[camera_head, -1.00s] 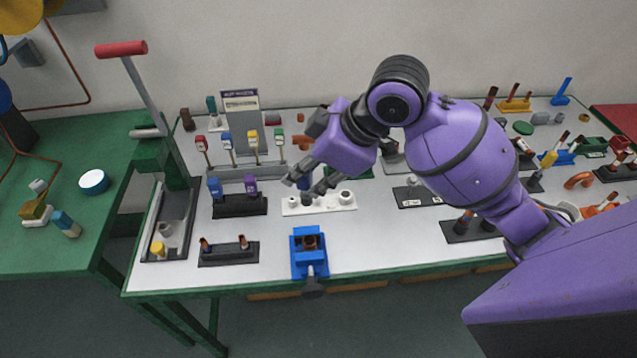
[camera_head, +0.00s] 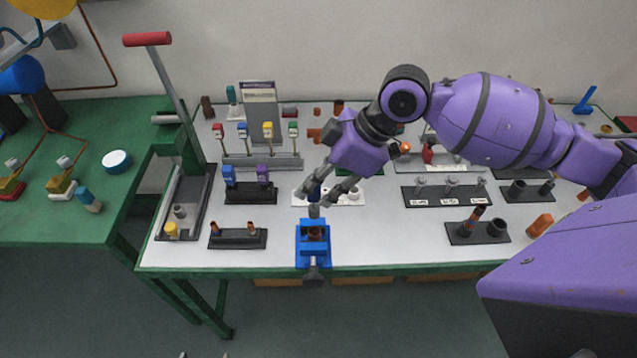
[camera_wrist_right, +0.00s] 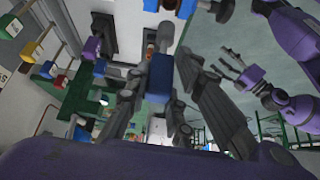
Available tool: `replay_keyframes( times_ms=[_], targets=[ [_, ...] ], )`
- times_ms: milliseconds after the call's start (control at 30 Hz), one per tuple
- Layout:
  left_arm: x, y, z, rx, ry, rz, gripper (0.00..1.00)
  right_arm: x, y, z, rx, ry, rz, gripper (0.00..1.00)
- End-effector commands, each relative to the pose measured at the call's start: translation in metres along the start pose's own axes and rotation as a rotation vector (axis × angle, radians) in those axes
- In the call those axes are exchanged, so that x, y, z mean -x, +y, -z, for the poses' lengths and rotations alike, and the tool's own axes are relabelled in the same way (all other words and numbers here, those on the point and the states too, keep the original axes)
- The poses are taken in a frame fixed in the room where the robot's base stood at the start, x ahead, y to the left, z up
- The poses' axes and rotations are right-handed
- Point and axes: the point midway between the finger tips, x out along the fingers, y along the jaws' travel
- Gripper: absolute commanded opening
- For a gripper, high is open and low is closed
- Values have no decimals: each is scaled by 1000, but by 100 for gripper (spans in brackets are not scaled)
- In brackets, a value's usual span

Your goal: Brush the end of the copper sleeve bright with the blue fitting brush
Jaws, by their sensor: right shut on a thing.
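My right gripper (camera_head: 329,193) is shut on the blue fitting brush (camera_head: 314,194), which points down with its grey end low. In the right wrist view the brush's blue handle (camera_wrist_right: 158,78) sits between the two dark fingers. The copper sleeve (camera_head: 315,233) stands in the blue vise (camera_head: 313,252) at the bench's front edge, its open end upward. The brush's grey end is just behind and above the sleeve; I cannot tell whether they touch.
A white holder (camera_head: 353,197) lies behind the vise, partly hidden by my gripper. A black rack (camera_head: 238,240) with two copper-coloured pieces is left of the vise. A tall red-handled lever (camera_head: 147,40) rises at the left.

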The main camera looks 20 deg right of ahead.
Motion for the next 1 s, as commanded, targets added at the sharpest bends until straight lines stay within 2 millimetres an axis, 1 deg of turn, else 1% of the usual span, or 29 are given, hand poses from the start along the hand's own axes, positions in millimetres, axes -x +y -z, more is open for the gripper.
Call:
replay_keyframes(
  times_ms=[333,500,633,800,1000],
  targets=[
    [-1,1,-18,3,-28,1,62,-30,-1,-18,-3,-1,4,0],
    [-2,-2,-22,5,-31,8,62,-43,-1,-26,-2,-2,3,0],
    [-2,-4,-18,4,-23,11,62,-47,0,-28,0,0,1,0],
    [-2,-4,-13,3,-13,11,62,-47,0,-28,1,1,-2,0],
    [-2,-3,-14,3,-16,9,62,-47,0,-28,1,1,-2,0]
  ],
)
